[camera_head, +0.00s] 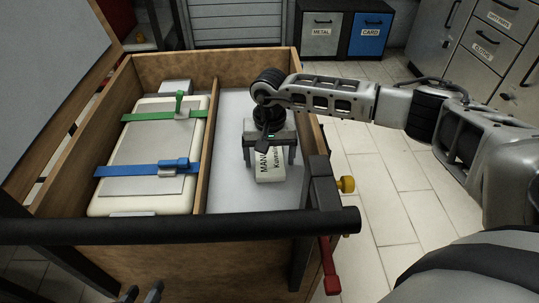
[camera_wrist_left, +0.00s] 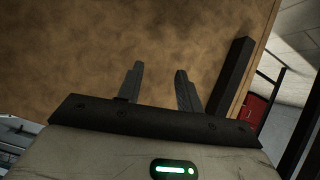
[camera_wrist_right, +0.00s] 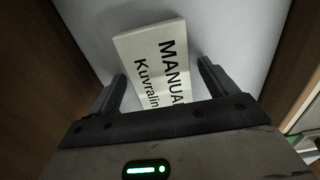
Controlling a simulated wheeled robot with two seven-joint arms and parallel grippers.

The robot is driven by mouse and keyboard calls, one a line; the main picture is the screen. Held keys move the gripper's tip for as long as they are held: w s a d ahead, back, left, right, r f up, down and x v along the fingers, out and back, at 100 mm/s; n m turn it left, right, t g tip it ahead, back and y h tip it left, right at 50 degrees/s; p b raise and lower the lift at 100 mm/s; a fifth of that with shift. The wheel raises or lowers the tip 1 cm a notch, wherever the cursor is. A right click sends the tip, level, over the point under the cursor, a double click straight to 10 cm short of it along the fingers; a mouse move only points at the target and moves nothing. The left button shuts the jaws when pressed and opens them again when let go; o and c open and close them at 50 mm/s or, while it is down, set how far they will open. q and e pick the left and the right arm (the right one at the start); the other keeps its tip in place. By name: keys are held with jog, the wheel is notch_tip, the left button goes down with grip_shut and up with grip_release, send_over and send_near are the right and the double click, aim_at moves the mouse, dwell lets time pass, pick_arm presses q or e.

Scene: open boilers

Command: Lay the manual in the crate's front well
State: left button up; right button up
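The manual (camera_head: 270,168), a cream block with black lettering, is in the crate's (camera_head: 213,125) right-hand well (camera_head: 222,180), over its pale floor. It also shows in the right wrist view (camera_wrist_right: 152,55), slightly turned. I cannot tell whether it lies fully flat. My right gripper (camera_head: 269,158) is above the well with its fingers apart on either side of the manual. In the right wrist view (camera_wrist_right: 162,75) gaps show between manual and fingers; its near end is hidden by the gripper. My left gripper (camera_head: 142,292) is open and empty outside the crate, facing a wooden panel (camera_wrist_left: 130,40).
The left well holds a cream boiler unit (camera_head: 131,185) under a green strap (camera_head: 145,115) and a blue strap (camera_head: 130,170). A black bar (camera_head: 180,228) crosses the crate's near side. A red-handled clamp (camera_head: 328,265) and yellow knob (camera_head: 346,184) are at the right. Cabinets stand behind.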

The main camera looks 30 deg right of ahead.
jog(key=shift+r, duration=0.1)
jog(key=shift+r, duration=0.25)
jog(key=shift+r+p, duration=1.25)
jog(key=shift+r, duration=4.55)
jog(key=b, duration=0.1)
send_over(270, 159)
notch_tip(270, 159, down, 6)
jog(key=shift+r, duration=0.1)
notch_tip(270, 159, down, 7)
jog(key=shift+s+r+b, duration=0.1)
jog(key=shift+b, duration=0.7)
notch_tip(270, 159, up, 4)
jog(key=shift+f+p, duration=0.1)
jog(key=shift+p, duration=0.45)
pick_arm(q)
jog(key=shift+s+a+f+g, duration=0.25)
jog(key=shift+s+f+g, duration=0.05)
jog(key=shift+f, duration=0.3)
pick_arm(e)
jog(key=shift+r, duration=0.4)
